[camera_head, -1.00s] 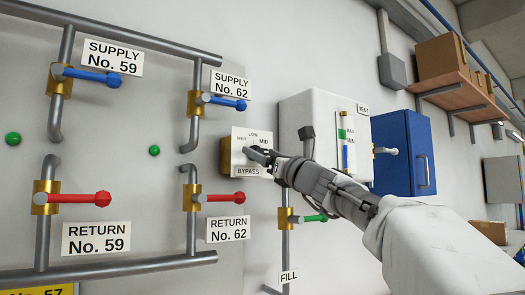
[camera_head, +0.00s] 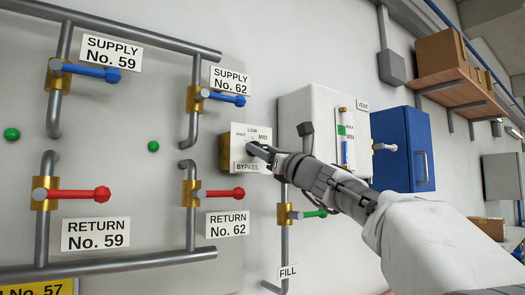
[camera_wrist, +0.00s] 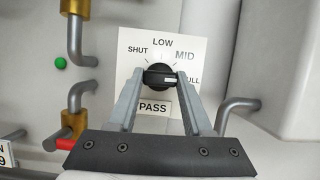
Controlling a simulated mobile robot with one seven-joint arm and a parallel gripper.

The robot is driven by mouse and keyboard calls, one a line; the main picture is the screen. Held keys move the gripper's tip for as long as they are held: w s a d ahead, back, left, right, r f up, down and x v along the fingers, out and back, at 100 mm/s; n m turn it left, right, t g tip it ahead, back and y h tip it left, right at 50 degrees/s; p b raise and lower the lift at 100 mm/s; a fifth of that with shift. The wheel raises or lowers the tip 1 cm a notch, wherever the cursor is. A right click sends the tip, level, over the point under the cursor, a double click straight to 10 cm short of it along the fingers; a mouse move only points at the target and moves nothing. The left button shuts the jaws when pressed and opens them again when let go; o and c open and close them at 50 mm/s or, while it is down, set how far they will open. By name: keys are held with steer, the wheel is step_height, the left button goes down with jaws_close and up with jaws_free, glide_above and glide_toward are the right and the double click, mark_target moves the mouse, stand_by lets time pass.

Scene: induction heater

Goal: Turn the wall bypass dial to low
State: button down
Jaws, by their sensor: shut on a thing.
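The bypass dial (camera_wrist: 160,76) is a black round knob on a white plate (camera_wrist: 127,62) marked SHUT, LOW, MID and FULL, with the F of FULL hidden. Its white mark points right, towards FULL and below MID. My gripper (camera_wrist: 160,82) is shut on the dial, one finger on each side of it. In the head view, my gripper (camera_head: 262,152) reaches in from the right to the dial box (camera_head: 236,135), hiding the knob and the FULL mark.
Supply pipes with blue handles (camera_head: 226,98) and return pipes with red handles (camera_head: 222,194) stand left of the dial. A white cabinet (camera_head: 310,105) with a gauge (camera_head: 345,137) and a green-handled fill valve (camera_head: 310,214) are close on the right.

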steer(key=shift+n, duration=0.3)
steer(key=n+g+y, duration=0.1)
steer(key=n, duration=0.3)
steer(key=n+g+y+p, duration=0.1)
steer(key=n+g, duration=0.1)
steer(key=n, duration=0.2)
steer(key=n+g+y+p, duration=0.1)
steer(key=n, duration=0.2)
steer(key=shift+w+d+r+n+g, duration=0.15)
steer(key=shift+d+r+n+g, duration=0.1)
steer(key=shift+n+g, duration=0.15)
steer(key=n+g+p, duration=0.2)
steer(key=n+p, duration=0.1)
steer(key=n, duration=0.2)
steer(key=shift+r, duration=0.1)
steer(key=shift+n+g+h+p, duration=0.2)
steer(key=shift+n+g+p, duration=0.3)
steer(key=shift+n, duration=0.55)
steer(key=shift+n+g+h+p, duration=0.2)
steer(key=shift+n+p, duration=0.45)
steer(key=shift+n, duration=0.7)
steer(key=shift+c, duration=1.6)
jaws_free()
